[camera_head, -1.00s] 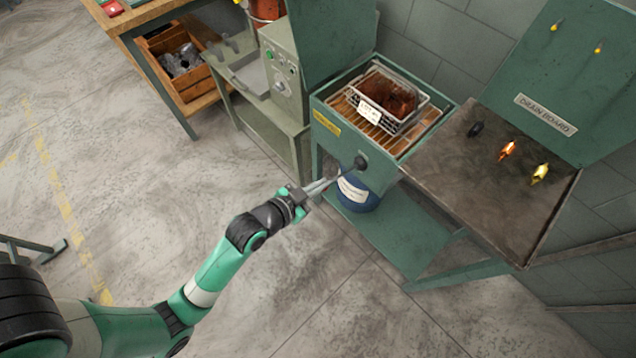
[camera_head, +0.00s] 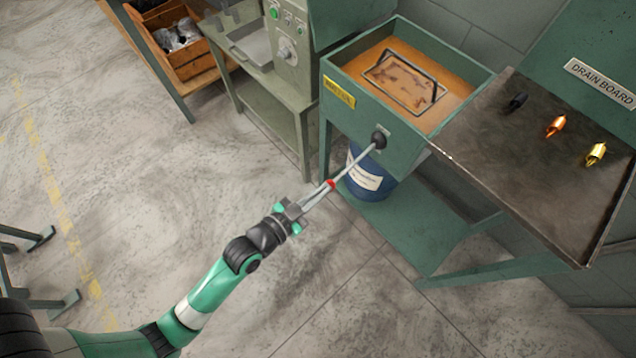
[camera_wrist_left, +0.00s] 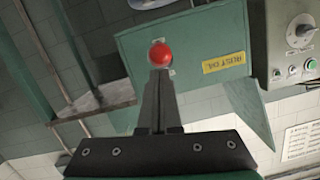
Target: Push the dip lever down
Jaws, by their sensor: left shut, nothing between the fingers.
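The dip lever (camera_head: 358,163) is a thin metal rod from a black pivot on the tank's front, ending in a red knob (camera_head: 331,183). It slopes down and out toward my left gripper. My left gripper (camera_head: 324,189) is shut and empty, its fingertips at the red knob; I cannot tell whether they touch. In the left wrist view the red knob (camera_wrist_left: 160,54) shows just beyond the closed fingers. The green tank (camera_head: 400,150) holds brown liquid. The wire basket (camera_head: 405,82) is sunk in it, with its handle and outline showing. My right gripper is out of view.
A blue drum (camera_head: 368,180) stands under the tank, behind the lever. The drain board (camera_head: 510,170) with several small coloured pieces is at the right. A control box (camera_head: 287,48) stands at the left. Floor around my left arm is clear.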

